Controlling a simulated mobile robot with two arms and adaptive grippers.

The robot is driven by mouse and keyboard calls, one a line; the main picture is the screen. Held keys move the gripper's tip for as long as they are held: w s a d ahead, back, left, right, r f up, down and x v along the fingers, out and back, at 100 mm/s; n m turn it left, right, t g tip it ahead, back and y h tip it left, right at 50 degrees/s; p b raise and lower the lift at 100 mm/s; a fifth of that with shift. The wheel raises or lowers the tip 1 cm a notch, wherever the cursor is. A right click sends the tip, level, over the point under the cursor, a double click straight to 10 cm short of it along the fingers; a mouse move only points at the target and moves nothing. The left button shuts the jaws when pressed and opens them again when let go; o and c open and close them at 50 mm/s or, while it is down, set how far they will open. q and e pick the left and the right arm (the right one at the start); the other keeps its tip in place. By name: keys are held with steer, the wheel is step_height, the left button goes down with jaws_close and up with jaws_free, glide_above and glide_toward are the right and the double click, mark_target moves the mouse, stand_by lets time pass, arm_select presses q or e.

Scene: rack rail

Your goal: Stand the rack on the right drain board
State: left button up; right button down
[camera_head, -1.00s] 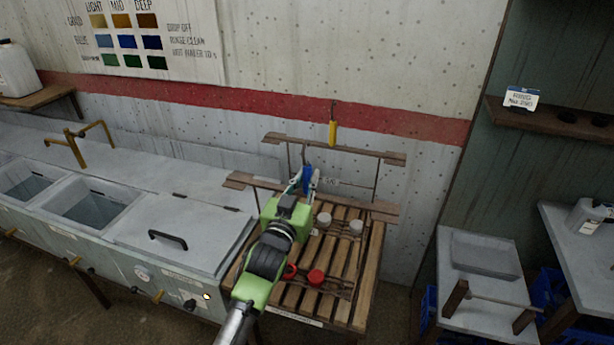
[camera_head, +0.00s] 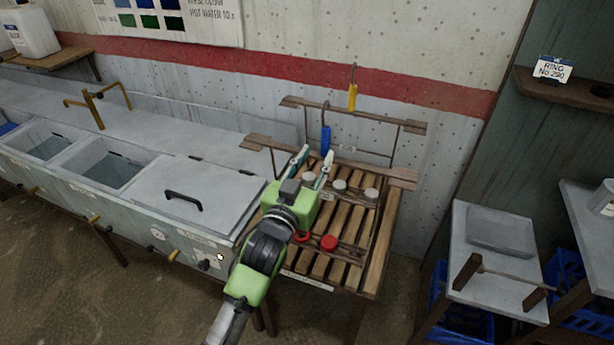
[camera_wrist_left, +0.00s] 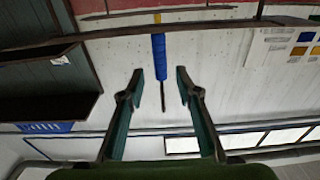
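A wood-and-wire frame that looks like the rack (camera_head: 404,174) is at the back of the slatted right drain board (camera_head: 372,262). It has two long rails with wide ends and thin posts; its feet are partly hidden. A blue-handled hook (camera_head: 325,139) hangs at the upper rail, and a yellow-handled hook (camera_head: 352,97) is behind it. My left gripper (camera_head: 313,160) is open above the board, in front of the blue handle. In the left wrist view, the blue handle (camera_wrist_left: 159,55) shows beyond the gap between the open fingers (camera_wrist_left: 160,85), apart from them. My right gripper is out of view.
A side table (camera_head: 498,275) with a grey tray (camera_head: 500,231) stands right, across a gap.

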arm_select(q)
steer(key=b+v, duration=0.1)
steer(key=v, duration=0.4)
steer(key=shift+s, duration=0.15)
steer(key=s+a+f+g+y, duration=0.1)
steer(key=s+a+f+g, duration=0.25)
steer(key=f, duration=1.05)
steer(key=s+a+f+g+y, duration=0.15)
steer(key=s+f, duration=0.35)
steer(key=f, duration=0.9)
steer(key=s+a+f+g+y, duration=0.1)
steer(key=s+a+f+g, duration=0.25)
steer(key=f, duration=1.15)
steer(key=s+a+f+g+b, duration=0.1)
steer(key=s+a+f+g, duration=0.1)
steer(key=s+f, duration=0.7)
steer(key=s+a+f+g+y+b, duration=0.1)
steer(key=s+a+f, duration=0.4)
steer(key=s+f, duration=0.5)
steer(key=s+a+f+n+g+y+b, duration=0.1)
steer(key=s+a+f+g, duration=0.3)
steer(key=s+f, duration=0.5)
steer(key=s+g+b, duration=0.1)
steer(key=s, duration=1)
steer(key=shift+s+a+f+b, duration=0.2)
steer(key=shift+s+f+b, duration=0.1)
steer(key=shift+f, duration=0.1)
